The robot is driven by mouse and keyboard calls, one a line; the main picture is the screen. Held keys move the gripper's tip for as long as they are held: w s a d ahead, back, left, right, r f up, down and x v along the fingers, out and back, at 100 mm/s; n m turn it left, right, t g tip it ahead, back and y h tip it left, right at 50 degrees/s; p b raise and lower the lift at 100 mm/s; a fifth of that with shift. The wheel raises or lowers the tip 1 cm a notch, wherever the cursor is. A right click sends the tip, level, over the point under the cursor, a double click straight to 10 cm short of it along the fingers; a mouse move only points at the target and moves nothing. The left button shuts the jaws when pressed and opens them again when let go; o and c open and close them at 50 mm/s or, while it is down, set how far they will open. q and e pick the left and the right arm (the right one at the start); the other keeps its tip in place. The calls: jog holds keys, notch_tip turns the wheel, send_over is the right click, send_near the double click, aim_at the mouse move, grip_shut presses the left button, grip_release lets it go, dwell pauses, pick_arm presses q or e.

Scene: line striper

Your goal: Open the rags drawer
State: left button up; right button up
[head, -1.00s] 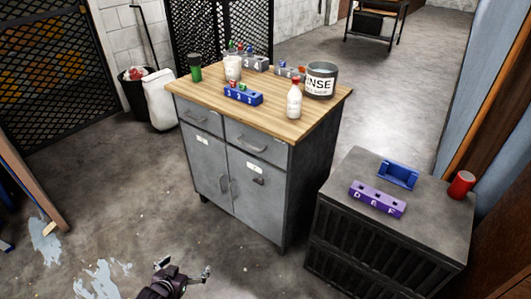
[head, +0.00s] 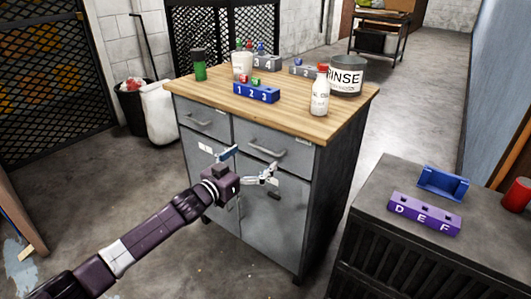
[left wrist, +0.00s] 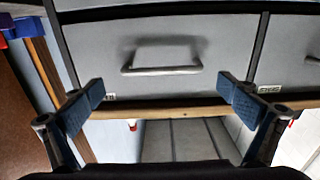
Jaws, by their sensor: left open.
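A grey cabinet (head: 325,190) with a wooden top has two drawers side by side above two doors. The right drawer (head: 290,150) is shut and has a bar handle (head: 267,151). In the left wrist view, which looks upside down, this handle (left wrist: 162,69) is centred beyond my fingers. The left drawer (head: 203,120) is also shut. Small labels sit at the drawer corners, too small to read surely. My left gripper (head: 248,163) is open and empty in front of the cabinet, apart from the handle; its fingers show in the left wrist view (left wrist: 163,90). My right gripper is out of view.
A dark low cabinet (head: 375,215) with a purple block (head: 424,214) stands at right. The floor (head: 150,185) at left is clear.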

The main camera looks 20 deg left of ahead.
aim_at(264, 150)
pick_arm(q)
jog(key=shift+b+x, duration=0.35)
jog(key=shift+x, duration=2.2)
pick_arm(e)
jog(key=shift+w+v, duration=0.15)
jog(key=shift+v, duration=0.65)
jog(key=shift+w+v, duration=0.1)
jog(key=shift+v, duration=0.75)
pick_arm(q)
jog(key=shift+f, duration=0.1)
jog(key=shift+c, duration=0.3)
